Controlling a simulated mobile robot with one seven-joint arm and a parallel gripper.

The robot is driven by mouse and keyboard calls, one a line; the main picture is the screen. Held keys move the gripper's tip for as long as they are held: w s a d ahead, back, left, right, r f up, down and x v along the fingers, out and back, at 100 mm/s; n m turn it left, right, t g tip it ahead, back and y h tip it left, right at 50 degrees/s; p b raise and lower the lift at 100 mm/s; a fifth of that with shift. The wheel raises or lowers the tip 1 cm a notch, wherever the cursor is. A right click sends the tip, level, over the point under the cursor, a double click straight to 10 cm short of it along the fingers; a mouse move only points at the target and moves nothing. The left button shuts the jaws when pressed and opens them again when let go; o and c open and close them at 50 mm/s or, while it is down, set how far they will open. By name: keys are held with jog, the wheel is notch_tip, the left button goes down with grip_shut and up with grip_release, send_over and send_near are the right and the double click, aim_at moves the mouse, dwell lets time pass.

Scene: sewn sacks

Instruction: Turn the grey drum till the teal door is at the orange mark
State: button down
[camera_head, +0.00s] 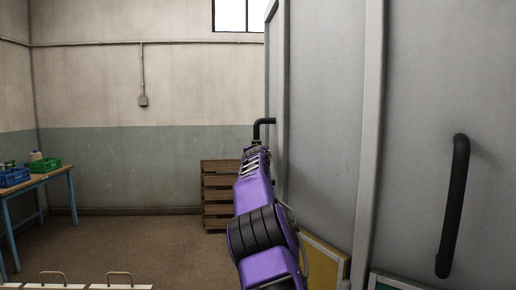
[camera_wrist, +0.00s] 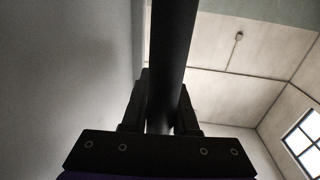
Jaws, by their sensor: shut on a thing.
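The grey drum (camera_head: 325,120) fills the right side of the head view, with pale vertical ribs on its wall. One black handle (camera_head: 264,124) stands out at its left edge. Another black handle (camera_head: 454,205) is nearer, at the right. My gripper (camera_head: 254,148) is at the left-edge handle. In the wrist view my gripper (camera_wrist: 160,122) is shut on the black bar of the handle, with a finger on each side. A yellow panel (camera_head: 322,262) and the top of a green panel (camera_head: 392,284) show low on the drum. I cannot make out the orange mark.
A wooden pallet stack (camera_head: 217,195) stands by the back wall. A table (camera_head: 45,178) at the left bears a green crate (camera_head: 45,165) and a blue crate (camera_head: 13,177). White lids with handles (camera_head: 120,285) lie at the bottom left. The floor between is clear.

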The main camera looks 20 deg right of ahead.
jog(key=shift+w+f, duration=0.1)
jog(key=shift+f, duration=0.8)
jog(key=c, duration=0.7)
grip_release()
jog(key=shift+w, duration=0.1)
jog(key=shift+r, duration=0.35)
jog(key=shift+b+v, duration=3.7)
jog(key=shift+v, duration=5.1)
jog(key=shift+d+r, duration=0.1)
jog(key=shift+r, duration=0.1)
